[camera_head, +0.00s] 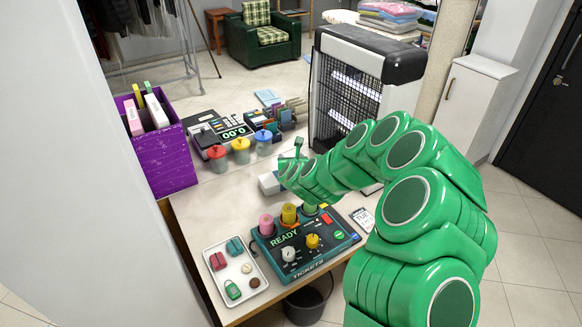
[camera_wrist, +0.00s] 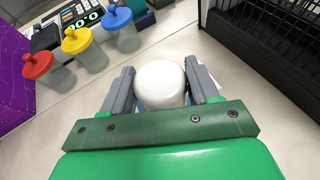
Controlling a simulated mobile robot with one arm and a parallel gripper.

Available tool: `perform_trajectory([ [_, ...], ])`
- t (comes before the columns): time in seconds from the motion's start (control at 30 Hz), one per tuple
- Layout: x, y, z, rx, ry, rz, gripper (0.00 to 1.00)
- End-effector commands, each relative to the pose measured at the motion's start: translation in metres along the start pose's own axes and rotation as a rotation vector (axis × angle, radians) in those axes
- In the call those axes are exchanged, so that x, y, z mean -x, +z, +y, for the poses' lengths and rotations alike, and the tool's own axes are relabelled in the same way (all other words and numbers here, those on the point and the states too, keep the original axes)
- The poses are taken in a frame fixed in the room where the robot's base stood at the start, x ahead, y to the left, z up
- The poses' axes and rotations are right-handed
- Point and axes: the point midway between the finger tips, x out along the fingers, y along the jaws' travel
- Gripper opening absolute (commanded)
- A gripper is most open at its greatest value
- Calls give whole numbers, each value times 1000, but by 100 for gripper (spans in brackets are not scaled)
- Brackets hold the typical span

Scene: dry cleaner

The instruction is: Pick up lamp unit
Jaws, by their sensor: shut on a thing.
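In the wrist view my gripper (camera_wrist: 159,68) has its two grey fingers on either side of a white round-topped piece (camera_wrist: 160,84) and is shut on it. The fingers hide its sides, and its lower part is out of sight. I cannot tell for sure that it is the lamp unit. In the head view my arm reaches left over the counter, and a white part (camera_head: 268,184) shows at its end, low over the counter top. My fingers are hidden there. I cannot tell whether the piece touches the counter.
A black-and-white caged unit with lit tubes (camera_head: 345,98) stands close behind my arm. Lidded jars (camera_head: 241,153), a purple box (camera_head: 163,155), a ticket machine (camera_head: 305,243) and a small tray (camera_head: 236,272) surround the work area. Bare counter (camera_head: 215,200) lies left of my gripper.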

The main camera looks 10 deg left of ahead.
Motion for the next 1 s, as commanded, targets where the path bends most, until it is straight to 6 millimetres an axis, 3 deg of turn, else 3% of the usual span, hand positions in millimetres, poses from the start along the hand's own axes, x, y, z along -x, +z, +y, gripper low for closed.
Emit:
perform_trajectory([
  [0.27, 2, 6, 0, -1, 0, -1, 22],
  [0.53, 12, 30, 1, -3, 2, -1, 22],
  [1.0, 66, 57, -3, -4, 2, -1, 22],
])
